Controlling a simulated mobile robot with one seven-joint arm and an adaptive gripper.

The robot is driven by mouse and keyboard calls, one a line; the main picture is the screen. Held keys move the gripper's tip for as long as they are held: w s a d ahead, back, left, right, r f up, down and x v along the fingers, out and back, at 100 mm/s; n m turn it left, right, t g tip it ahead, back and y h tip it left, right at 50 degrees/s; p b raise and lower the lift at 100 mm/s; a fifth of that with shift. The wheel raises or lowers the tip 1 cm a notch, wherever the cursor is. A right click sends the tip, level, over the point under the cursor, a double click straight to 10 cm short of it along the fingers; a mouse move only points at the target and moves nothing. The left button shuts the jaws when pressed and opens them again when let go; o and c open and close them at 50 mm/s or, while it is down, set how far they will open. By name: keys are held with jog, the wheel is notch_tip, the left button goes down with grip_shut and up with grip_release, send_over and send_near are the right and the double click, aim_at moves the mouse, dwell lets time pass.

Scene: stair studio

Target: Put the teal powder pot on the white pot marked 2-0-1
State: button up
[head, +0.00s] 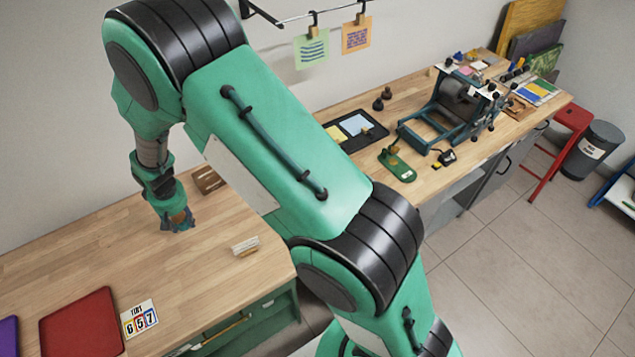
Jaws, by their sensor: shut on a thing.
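My gripper (178,221) is low over the left part of the wooden worktop, fingers pointing down. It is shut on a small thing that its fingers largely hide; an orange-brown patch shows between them. I cannot make out whether this is the teal powder pot, or whether it touches the worktop. I cannot make out a white pot marked 2-0-1 in this view.
A sign reading 6 5 7 (139,318) lies beside a red mat (82,326) at the front left. A small pale block (245,246) sits right of my gripper, a brown wooden rack (208,180) behind it. A press (455,105) stands farther right.

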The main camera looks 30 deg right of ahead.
jog(key=s+d+r+m, duration=0.2)
jog(key=s+d+m, duration=0.1)
jog(key=d, duration=0.7)
jog(key=s+d+r+m+h+p, duration=0.1)
jog(key=s+d+r+m, duration=0.15)
jog(key=d, duration=0.65)
jog(key=s+d+r+m, duration=0.2)
jog(key=s+d+r, duration=0.15)
jog(key=d, duration=0.65)
jog(key=s+d+r+m, duration=0.1)
jog(key=s+d+m, duration=0.4)
jog(key=s+d, duration=0.4)
jog(key=s+d+r+m+g+p, duration=0.1)
jog(key=s+d+m, duration=0.3)
jog(key=s, duration=1.2)
jog(key=d+r, duration=0.1)
jog(key=d, duration=0.3)
jog(key=shift+d+m+h+p, duration=0.3)
jog(key=shift+d+m+h, duration=0.05)
jog(key=shift+h, duration=0.05)
jog(key=shift+w, duration=0.1)
jog(key=w+d, duration=0.2)
jog(key=w, duration=0.2)
jog(key=w+d+f, duration=0.1)
jog(key=w+d, duration=0.2)
jog(key=w, duration=0.2)
jog(key=w+d, duration=0.3)
jog(key=w, duration=0.1)
jog(key=shift+w+f, duration=0.3)
jog(key=shift+w, duration=0.05)
